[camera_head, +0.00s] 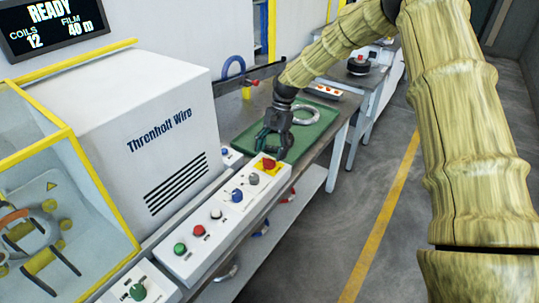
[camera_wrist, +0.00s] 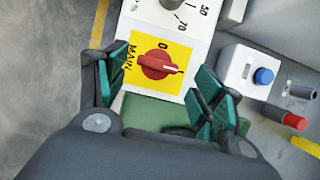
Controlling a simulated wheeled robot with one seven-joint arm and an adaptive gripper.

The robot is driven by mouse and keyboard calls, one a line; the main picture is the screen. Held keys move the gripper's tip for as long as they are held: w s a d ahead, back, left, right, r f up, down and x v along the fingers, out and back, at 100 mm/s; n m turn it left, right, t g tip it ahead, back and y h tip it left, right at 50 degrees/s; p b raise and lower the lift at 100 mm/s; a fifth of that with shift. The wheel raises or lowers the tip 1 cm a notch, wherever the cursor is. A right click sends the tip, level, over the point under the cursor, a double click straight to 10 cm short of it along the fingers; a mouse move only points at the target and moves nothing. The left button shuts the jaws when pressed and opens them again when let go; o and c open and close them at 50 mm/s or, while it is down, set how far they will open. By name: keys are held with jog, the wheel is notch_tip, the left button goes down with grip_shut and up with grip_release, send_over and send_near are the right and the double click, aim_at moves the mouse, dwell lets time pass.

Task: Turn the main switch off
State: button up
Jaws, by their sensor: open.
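The main switch (camera_wrist: 152,66) is a red rotary knob on a yellow plate marked MAIN and 0. In the wrist view its white pointer line points right, while the 0 is above the knob. In the head view the knob (camera_head: 268,164) sits at the far end of the white control panel. My gripper (camera_wrist: 157,80) is open and empty, with teal-padded fingers on the left and right of the switch plate. In the head view my gripper (camera_head: 274,142) hangs just above and behind the knob. I cannot tell any contact with the knob.
The control panel (camera_head: 213,229) also carries green, red, white, blue and grey controls. A small box with a blue button (camera_wrist: 263,76) stands to the right in the wrist view. A green tray (camera_head: 239,129) with a metal coil (camera_head: 304,114) lies behind. The white wire machine (camera_head: 133,110) borders the left.

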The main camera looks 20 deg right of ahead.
aim_at(269, 162)
jog(key=shift+s+a+f, duration=0.25)
jog(key=shift+s+f, duration=0.3)
jog(key=shift+a+f, duration=0.15)
jog(key=shift+f, duration=0.4)
jog(key=c, duration=1)
